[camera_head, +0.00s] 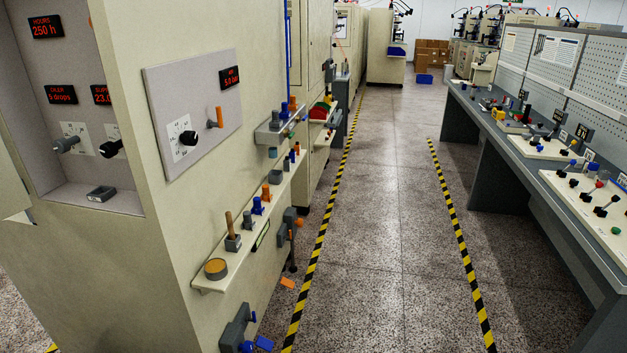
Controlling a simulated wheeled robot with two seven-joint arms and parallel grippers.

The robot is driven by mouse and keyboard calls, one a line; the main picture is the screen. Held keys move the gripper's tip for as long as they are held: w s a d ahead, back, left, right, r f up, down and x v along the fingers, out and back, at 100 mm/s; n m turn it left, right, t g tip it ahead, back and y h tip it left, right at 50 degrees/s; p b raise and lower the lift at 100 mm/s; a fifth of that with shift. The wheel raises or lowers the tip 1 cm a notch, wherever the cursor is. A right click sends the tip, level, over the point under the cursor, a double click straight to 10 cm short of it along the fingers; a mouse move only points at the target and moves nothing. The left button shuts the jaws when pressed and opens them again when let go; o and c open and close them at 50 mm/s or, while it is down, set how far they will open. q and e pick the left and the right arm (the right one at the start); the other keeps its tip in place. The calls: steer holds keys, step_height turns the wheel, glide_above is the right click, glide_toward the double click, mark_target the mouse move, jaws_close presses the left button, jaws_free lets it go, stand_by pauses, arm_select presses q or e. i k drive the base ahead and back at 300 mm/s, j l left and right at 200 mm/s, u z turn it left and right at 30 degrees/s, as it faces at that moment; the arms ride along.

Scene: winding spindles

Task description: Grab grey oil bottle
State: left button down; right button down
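A row of small bottle-like items stands on the cream shelf (214,281) along the side of the left machine. Among them are a grey item (248,219), a blue one (258,206), an orange one (266,192) and another grey one (276,165). A further grey item (275,120) stands on the upper, shorter shelf (268,138). They are small, and I cannot tell for sure which is the grey oil bottle. Neither of my grippers is in view.
A round tan-topped tin (216,268) and a wooden-handled tool in a grey holder (233,243) share the shelf. Grey fittings (237,328) jut out below. The aisle (385,220) between striped lines is clear. A long workbench (535,148) stands right; cardboard boxes (432,52) lie far back.

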mark_target(287, 162)
steer(key=i+j, duration=0.15)
steer(key=i, duration=0.3)
steer(key=i+j+u, duration=0.1)
steer(key=i, duration=0.3)
